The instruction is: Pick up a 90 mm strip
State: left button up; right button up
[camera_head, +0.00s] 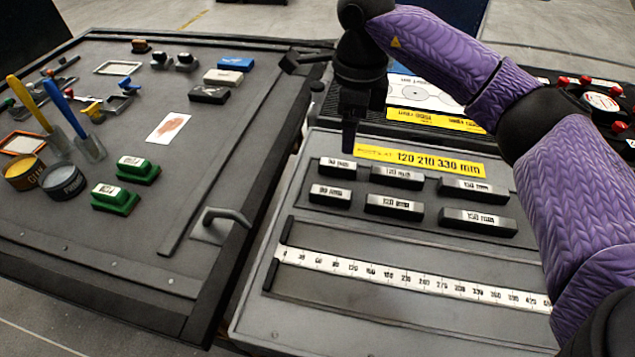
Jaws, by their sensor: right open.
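Two short dark strips with white labels that appear to read 90 mm lie at the left end of two rows on the grey bench. One is in the back row (337,168), the other in the front row (330,195). Beside them lie longer strips, labelled 120 mm (397,177) and 150 mm (471,191). My right gripper (349,140) points down just behind the back 90 mm strip, open and empty. It hides part of the bench behind that strip; whether it touches anything is not clear. My left gripper is not in view.
A yellow sign (420,161) reads 120 210 330 mm behind the strips. A white ruler (400,279) lies in a recess in front. A panel with a raised handle (226,216), green blocks (138,169) and tools is at left. My purple right arm covers the right side.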

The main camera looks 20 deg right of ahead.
jog(key=b, duration=0.5)
send_near(340, 194)
jog(key=shift+s+d+f, duration=0.1)
jog(key=shift+s+d, duration=0.05)
jog(key=f+b, duration=0.1)
jog(key=f, duration=0.2)
jog(key=f+b, duration=0.2)
jog(key=f, duration=0.1)
jog(key=f+b, duration=0.1)
jog(key=f, duration=0.2)
jog(key=shift+w+f, duration=0.3)
jog(key=shift+w, duration=0.05)
jog(key=shift+f, duration=0.2)
jog(key=shift+r, duration=0.15)
jog(key=shift+c, duration=1.4)
jog(key=c, duration=0.7)
grip_shut()
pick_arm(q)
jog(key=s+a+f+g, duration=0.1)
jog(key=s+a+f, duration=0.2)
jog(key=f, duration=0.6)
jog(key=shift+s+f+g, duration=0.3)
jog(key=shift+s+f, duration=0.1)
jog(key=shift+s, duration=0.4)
